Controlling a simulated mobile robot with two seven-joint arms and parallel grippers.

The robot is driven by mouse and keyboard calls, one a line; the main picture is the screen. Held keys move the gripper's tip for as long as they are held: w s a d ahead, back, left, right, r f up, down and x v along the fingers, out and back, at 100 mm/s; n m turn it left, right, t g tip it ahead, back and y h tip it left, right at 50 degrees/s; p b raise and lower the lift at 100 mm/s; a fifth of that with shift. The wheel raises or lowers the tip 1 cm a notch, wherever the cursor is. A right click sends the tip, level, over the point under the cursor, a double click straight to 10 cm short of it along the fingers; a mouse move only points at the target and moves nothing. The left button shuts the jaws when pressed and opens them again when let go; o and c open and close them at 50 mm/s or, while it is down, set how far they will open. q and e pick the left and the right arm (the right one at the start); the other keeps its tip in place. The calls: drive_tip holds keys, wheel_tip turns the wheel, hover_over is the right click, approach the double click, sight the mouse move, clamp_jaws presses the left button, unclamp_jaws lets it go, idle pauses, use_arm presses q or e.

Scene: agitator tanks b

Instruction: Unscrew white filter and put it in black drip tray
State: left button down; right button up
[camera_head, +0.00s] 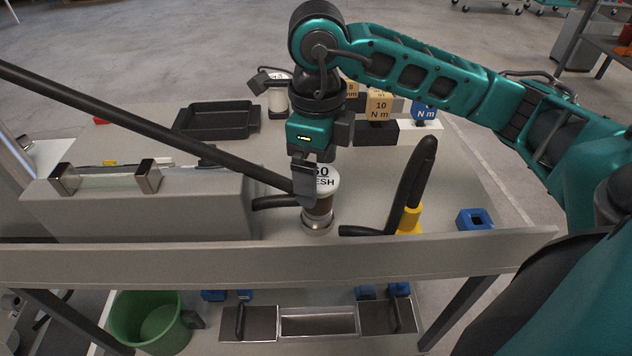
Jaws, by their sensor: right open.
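The white-topped filter (327,182), marked with "60" and "ESH", stands upright on a metal fitting behind the grey beam. Its lower body is brownish. My right gripper (312,178) is directly above and beside it, pointing down and open. One dark finger hides the left part of the filter's top; whether it touches cannot be told. The black drip tray (184,121) lies on the table at the back left and looks empty. My left gripper is not in view.
A long dark bar (150,118) slopes down from the left towards the filter. A black handle with a yellow base (408,220) stands to the right. Boxes marked "N m" (380,104) and a white canister (278,101) are behind. A grey housing (150,205) is at left.

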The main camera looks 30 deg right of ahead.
drive_tip(key=shift+r, duration=0.1)
drive_tip(key=m, duration=0.4)
drive_tip(key=m+p, duration=0.1)
drive_tip(key=m, duration=0.2)
drive_tip(key=shift+r+m, duration=0.1)
drive_tip(key=shift+m, duration=0.3)
drive_tip(key=m, duration=0.4)
drive_tip(key=shift+p, duration=0.4)
